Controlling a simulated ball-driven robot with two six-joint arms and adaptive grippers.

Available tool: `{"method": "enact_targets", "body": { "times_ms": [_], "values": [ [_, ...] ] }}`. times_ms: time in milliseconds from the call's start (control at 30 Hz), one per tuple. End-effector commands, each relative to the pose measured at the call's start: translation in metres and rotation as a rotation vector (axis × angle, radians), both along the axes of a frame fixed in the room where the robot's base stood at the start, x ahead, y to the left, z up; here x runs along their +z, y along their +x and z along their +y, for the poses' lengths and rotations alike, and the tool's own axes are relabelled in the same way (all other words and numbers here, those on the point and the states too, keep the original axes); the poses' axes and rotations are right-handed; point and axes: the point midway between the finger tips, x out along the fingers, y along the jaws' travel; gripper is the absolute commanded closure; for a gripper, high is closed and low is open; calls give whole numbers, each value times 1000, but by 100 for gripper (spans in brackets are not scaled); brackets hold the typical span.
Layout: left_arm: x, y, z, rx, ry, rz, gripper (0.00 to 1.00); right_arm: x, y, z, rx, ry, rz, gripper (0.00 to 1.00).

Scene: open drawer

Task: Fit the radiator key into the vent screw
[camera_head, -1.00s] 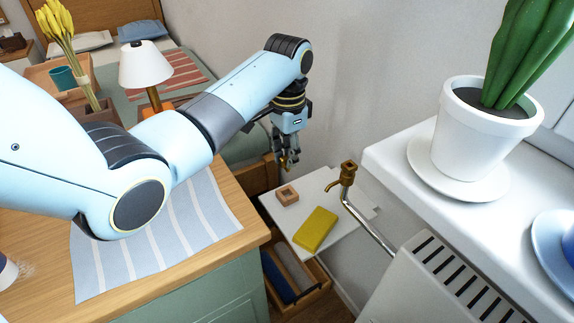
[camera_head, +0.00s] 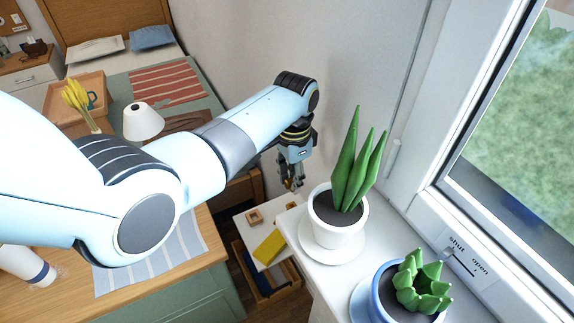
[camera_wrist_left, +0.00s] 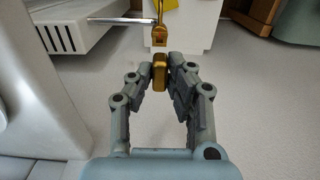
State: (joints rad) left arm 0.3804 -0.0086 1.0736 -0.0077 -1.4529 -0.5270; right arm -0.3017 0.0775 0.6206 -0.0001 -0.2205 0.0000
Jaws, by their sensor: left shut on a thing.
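My left gripper (camera_head: 291,183) hangs beside the wall, past the window sill. In the left wrist view its fingers (camera_wrist_left: 160,80) are shut on a small brass radiator key (camera_wrist_left: 159,70). Just beyond the key is a brass fitting (camera_wrist_left: 160,38) with a square end, on a metal pipe. The key and this square end nearly line up in the picture, with a narrow gap between them; depth is hard to judge. The vent screw itself is too small to tell apart. In the head view the brass fitting is hidden. My right gripper is not in view.
A white radiator (camera_wrist_left: 65,30) and its pipe (camera_wrist_left: 128,21) lie close by. The window sill (camera_head: 290,225) carries a tall potted plant (camera_head: 338,215) and a succulent (camera_head: 415,285).

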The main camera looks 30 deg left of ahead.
Motion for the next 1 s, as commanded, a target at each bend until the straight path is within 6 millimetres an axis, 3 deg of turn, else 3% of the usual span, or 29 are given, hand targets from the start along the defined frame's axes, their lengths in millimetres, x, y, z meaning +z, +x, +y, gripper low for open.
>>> {"method": "enact_targets", "body": {
  "times_ms": [100, 667, 1000],
  "values": [
    [9, -1, -2, -1, 0, 0, 100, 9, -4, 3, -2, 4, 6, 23],
    [11, 0, -2, -1, 0, 0, 100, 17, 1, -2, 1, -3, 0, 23],
    [-23, 0, -1, 0, 1, 1, 100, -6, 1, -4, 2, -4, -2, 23]
  ]
}}
